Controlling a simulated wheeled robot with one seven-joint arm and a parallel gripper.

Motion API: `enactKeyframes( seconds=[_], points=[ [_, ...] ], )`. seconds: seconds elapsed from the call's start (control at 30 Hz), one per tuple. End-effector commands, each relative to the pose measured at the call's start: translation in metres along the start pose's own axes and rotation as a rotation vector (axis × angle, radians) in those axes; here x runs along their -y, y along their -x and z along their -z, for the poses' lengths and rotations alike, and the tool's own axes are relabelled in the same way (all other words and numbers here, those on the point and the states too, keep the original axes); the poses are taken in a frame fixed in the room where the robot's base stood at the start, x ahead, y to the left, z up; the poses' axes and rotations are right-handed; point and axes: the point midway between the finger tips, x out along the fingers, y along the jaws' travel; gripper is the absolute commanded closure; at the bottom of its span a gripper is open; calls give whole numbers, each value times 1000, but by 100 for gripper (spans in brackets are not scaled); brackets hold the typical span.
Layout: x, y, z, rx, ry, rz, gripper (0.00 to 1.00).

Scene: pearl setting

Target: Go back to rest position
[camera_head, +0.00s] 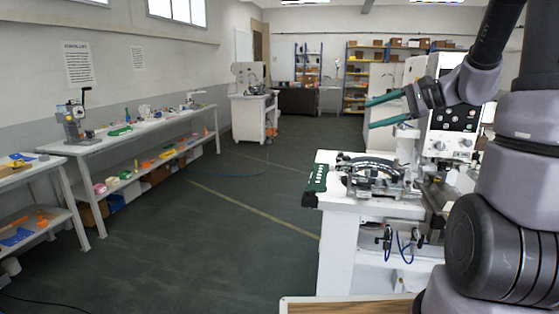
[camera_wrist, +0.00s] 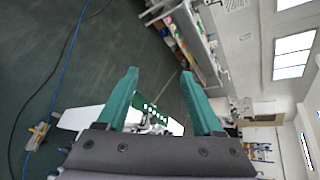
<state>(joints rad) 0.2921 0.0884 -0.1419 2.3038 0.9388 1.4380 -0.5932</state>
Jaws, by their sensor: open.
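My gripper (camera_head: 388,111) has two green fingers and is open and empty. In the head view it is at the right, raised in the air above the white machine table (camera_head: 340,247), with its fingers pointing left. In the wrist view my gripper (camera_wrist: 159,97) shows both green fingers wide apart with nothing between them. Beyond them the room appears turned on its side. My arm fills the right edge of the head view.
A curved metal fixture (camera_head: 375,172) stands on the machine table below my gripper. A control box (camera_head: 452,130) is close behind it. A long workbench (camera_head: 150,132) with tools runs along the left wall. The dark green floor (camera_head: 200,240) between is clear.

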Motion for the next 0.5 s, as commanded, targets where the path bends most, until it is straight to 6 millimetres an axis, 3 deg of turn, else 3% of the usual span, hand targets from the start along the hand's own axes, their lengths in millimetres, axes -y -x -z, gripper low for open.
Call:
enactKeyframes(
  seconds=[0.03, 0.2, 0.33, 0.5],
  points=[
    [-6, 1, -28, 0, 67, -69, 32],
    [-42, 14, -89, -62, 285, -303, 32],
    [-65, 34, -119, -158, 471, -443, 32],
    [-82, 66, -140, -323, 714, -556, 32]
  ],
)
